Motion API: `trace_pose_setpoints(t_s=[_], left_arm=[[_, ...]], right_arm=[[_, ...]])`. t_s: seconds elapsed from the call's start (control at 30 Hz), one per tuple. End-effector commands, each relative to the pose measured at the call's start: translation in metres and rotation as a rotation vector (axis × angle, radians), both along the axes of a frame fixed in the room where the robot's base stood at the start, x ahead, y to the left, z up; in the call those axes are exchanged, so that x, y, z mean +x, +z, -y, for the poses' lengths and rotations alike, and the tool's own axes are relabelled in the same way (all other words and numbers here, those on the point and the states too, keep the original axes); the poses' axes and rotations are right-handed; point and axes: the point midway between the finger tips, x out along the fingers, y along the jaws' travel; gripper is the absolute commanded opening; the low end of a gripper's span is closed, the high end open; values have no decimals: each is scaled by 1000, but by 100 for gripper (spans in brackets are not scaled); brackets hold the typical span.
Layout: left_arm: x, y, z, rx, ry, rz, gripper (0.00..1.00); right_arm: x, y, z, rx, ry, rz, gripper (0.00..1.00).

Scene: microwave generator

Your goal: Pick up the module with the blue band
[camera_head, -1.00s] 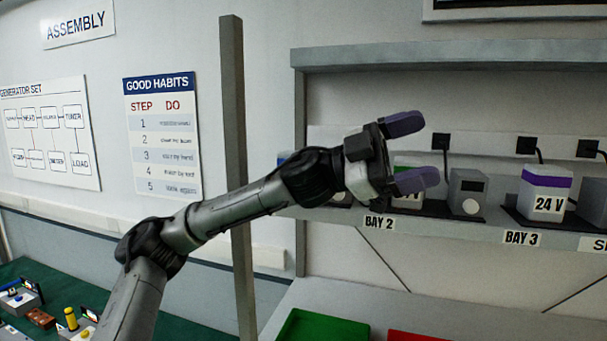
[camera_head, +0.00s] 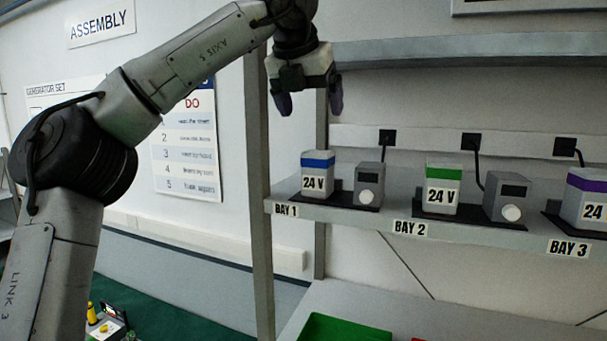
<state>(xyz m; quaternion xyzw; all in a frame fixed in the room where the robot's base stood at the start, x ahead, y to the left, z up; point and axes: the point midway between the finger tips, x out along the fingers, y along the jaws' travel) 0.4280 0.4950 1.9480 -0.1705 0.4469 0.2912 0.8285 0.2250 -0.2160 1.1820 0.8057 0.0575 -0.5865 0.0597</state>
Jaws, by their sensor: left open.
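The module with the blue band (camera_head: 318,174) is a white box marked 24 V. It stands upright at the left end of the shelf, above the BAY 1 label (camera_head: 286,210). My left gripper (camera_head: 310,104) is open and empty, its purple fingers pointing down. In the picture it is above and slightly left of the blue-banded module, apart from it. A similar module with a green band (camera_head: 441,189) stands in BAY 2, and one with a purple band (camera_head: 588,200) in BAY 3, cut by the right edge. My right gripper is not in view.
A grey meter box (camera_head: 369,184) stands right of the blue-banded module, and another (camera_head: 505,203) right of the green one. A grey post (camera_head: 258,215) rises at the shelf's left end. A green tray (camera_head: 345,329) lies below. An upper shelf (camera_head: 460,49) runs overhead.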

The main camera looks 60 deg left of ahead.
Motion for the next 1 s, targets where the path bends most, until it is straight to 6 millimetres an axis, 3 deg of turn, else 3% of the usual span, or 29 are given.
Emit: trace_pose_setpoints(t_s=[0.4, 0.77, 1.0], left_arm=[[24, -52, -25, 15, 17, -21, 88], [34, -72, -34, 15, 18, -17, 88], [46, -94, -45, 13, 17, -20, 88]], right_arm=[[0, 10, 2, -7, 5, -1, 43], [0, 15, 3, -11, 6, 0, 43], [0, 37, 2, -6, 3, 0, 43]])
